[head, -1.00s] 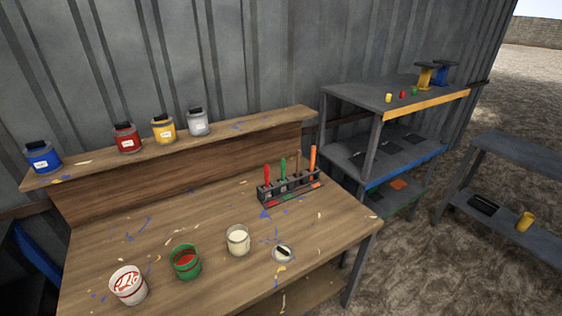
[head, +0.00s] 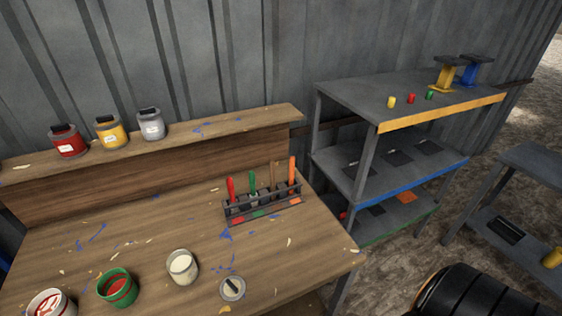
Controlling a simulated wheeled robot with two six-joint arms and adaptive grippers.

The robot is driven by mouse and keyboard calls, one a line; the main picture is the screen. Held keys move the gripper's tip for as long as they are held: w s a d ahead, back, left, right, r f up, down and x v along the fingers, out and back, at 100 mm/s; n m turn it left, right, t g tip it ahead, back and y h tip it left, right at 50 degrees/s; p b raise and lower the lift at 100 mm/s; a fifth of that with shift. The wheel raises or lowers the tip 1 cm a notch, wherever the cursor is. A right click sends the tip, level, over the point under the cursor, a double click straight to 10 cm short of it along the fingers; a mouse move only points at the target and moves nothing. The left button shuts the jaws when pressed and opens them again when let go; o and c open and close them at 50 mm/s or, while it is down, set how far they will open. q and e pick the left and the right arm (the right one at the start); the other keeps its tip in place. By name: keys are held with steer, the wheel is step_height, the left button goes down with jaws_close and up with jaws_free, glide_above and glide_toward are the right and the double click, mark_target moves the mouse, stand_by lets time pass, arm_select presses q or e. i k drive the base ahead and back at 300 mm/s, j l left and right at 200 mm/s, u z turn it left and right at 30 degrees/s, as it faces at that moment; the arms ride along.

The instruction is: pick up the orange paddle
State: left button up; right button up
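The orange paddle (head: 292,170) stands upright in the right end of a dark rack (head: 263,209) on the wooden workbench. Its handle sticks up above the rack, and its lower part is partly hidden by the rack. A brown paddle, a green paddle (head: 252,182) and a red paddle (head: 231,189) stand in the same rack to its left. Neither of my grippers shows in the head view.
A white pot (head: 183,267), a green pot (head: 118,287) and a lid (head: 232,288) stand along the front of the workbench (head: 150,225). Several paint jars line the ledge behind. A grey shelf unit (head: 350,92) stands to the right. Bench space before the rack is partly clear.

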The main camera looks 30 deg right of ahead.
mark_target(292, 167)
steer(key=l+u, duration=0.1)
steer(key=l, duration=1.25)
steer(key=l+u, duration=0.15)
steer(key=l, duration=1.2)
steer(key=l+u, duration=0.1)
steer(key=l, duration=1.25)
